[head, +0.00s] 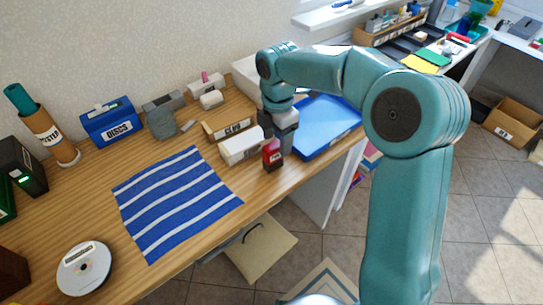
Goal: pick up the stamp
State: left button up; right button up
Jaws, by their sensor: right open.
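A small red block with a dark top and a pale mark (272,157) stands near the front edge of the wooden desk. It may be the stamp, but I cannot tell for sure at this size. My right gripper (277,138) points down just behind and above it, with its jaws open. The arm comes in from the right, and the fingertips are partly hidden behind the red block and the white box beside it. I cannot tell whether a finger touches the block. My left gripper is not in view.
A white box (241,148) and a labelled holder (229,127) stand close left of the gripper. A blue tray (325,128) lies close to its right. The desk's front edge is near.

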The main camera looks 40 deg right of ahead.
aim_at(273, 159)
jog(key=shift+s+a+f, duration=0.1)
jog(key=shift+s+f, duration=0.1)
jog(key=shift+f, duration=0.35)
jog(key=shift+s+f, duration=0.2)
jog(key=shift+f, duration=0.35)
jog(key=f, duration=0.4)
jog(key=w+f, duration=0.1)
jog(key=shift+a+f, duration=0.3)
jog(key=shift+f, duration=0.1)
jog(key=shift+w, duration=0.1)
jog(key=c, duration=1)
